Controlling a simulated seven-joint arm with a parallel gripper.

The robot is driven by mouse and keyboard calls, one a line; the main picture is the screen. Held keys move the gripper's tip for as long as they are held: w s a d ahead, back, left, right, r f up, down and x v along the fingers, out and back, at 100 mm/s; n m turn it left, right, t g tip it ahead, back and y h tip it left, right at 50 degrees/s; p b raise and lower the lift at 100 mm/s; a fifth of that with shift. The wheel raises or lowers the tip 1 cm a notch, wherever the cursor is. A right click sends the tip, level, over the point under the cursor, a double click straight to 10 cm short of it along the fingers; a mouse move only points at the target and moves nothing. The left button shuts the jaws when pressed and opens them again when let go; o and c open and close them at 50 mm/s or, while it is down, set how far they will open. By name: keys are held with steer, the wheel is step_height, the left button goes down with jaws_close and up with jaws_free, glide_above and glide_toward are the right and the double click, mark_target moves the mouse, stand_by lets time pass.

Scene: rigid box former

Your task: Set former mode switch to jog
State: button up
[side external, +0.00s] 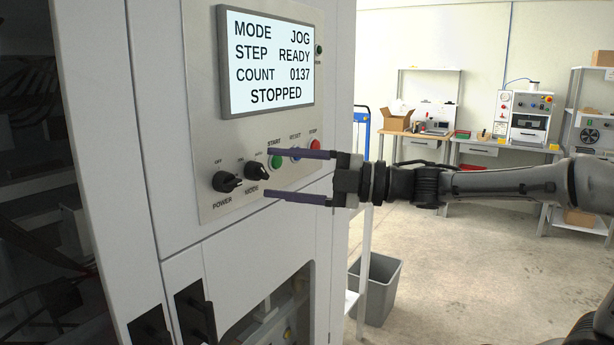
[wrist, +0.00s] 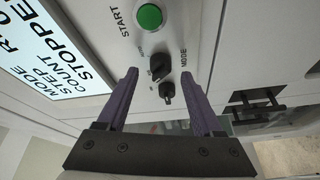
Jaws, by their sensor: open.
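The former's screen (side external: 270,62) reads MODE JOG, STEP READY, COUNT 0137, STOPPED. The black mode knob (side external: 256,171) sits on the grey panel, right of the black power knob (side external: 227,182). In the wrist view the mode knob (wrist: 159,66) lies between my finger lines, with the power knob (wrist: 167,91) closer to the gripper body. My gripper (side external: 268,173) is open, its two purple fingers spread above and below the mode knob's height. In the wrist view my gripper (wrist: 162,72) shows a wide gap and nothing held. Contact with the knob cannot be told.
The green start button (side external: 276,161), blue reset button (side external: 296,154) and red stop button (side external: 315,145) lie right of the knobs, close to my upper finger. A grey bin (side external: 378,285) stands on the floor beside the machine. Open floor lies to the right.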

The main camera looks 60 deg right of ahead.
steer(key=shift+v, duration=2.8)
steer(key=shift+a, duration=0.15)
